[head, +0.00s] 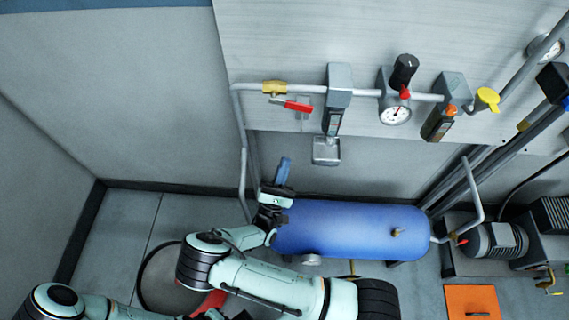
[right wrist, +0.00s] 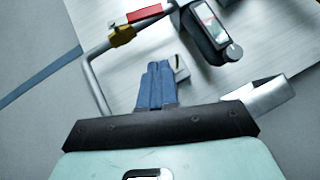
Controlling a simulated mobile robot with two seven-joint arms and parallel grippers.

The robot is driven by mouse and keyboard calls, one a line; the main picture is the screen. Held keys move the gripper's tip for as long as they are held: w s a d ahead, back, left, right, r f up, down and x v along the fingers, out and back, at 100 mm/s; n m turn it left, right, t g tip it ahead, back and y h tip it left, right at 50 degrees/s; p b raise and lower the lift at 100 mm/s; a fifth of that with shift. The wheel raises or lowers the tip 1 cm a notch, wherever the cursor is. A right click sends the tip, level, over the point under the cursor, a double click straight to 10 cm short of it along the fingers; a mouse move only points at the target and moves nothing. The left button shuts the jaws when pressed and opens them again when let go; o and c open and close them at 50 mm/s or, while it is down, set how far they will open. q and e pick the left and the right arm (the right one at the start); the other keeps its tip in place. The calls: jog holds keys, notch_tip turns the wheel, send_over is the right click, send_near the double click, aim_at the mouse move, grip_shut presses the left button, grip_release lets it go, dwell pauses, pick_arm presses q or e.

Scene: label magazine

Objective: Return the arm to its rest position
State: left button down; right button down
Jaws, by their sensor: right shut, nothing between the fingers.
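My right gripper (head: 283,172) has blue fingers and points up toward the wall panel, in front of the left end of the blue tank. Its fingers are shut with nothing between them. My right arm (head: 270,285) is bent and reaches across the lower middle of the head view. Part of my left arm (head: 60,300) shows at the lower left. I cannot make out the left gripper.
A blue tank (head: 350,230) lies behind my right arm. The panel carries a pipe, a red-handled valve (head: 290,104), a grey filter unit (head: 338,85), a gauge (head: 395,115) and a yellow-capped part (head: 487,98). An orange plate (head: 472,302) is at right.

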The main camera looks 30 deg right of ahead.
jog(key=shift+g, duration=0.3)
jog(key=s+d+f+m+g, duration=0.5)
jog(key=s+d+f+g, duration=0.3)
jog(key=g, duration=0.3)
jog(key=s+d+f+m+g+y, duration=0.2)
jog(key=s+f+m+g+y, duration=0.4)
jog(key=s+f+g, duration=0.6)
jog(key=s+a+f+m+y, duration=0.2)
jog(key=s+a+f+y, duration=0.4)
jog(key=s+a+y, duration=0.3)
jog(key=a+f+m+t+y, duration=0.2)
jog(key=a+f+m+y, duration=0.15)
jog(key=a+y, duration=0.5)
jog(key=w+a+r+m+t+y+p, duration=0.1)
jog(key=w+a+m+t+y, duration=0.1)
jog(key=w+a+m+t, duration=0.2)
jog(key=w+m+t, duration=0.1)
jog(key=w+m, duration=0.1)
jog(key=w, duration=0.1)
jog(key=shift+w+r+m+t, duration=0.3)
jog(key=shift+w+m+t, duration=0.05)
jog(key=shift+t, duration=0.05)
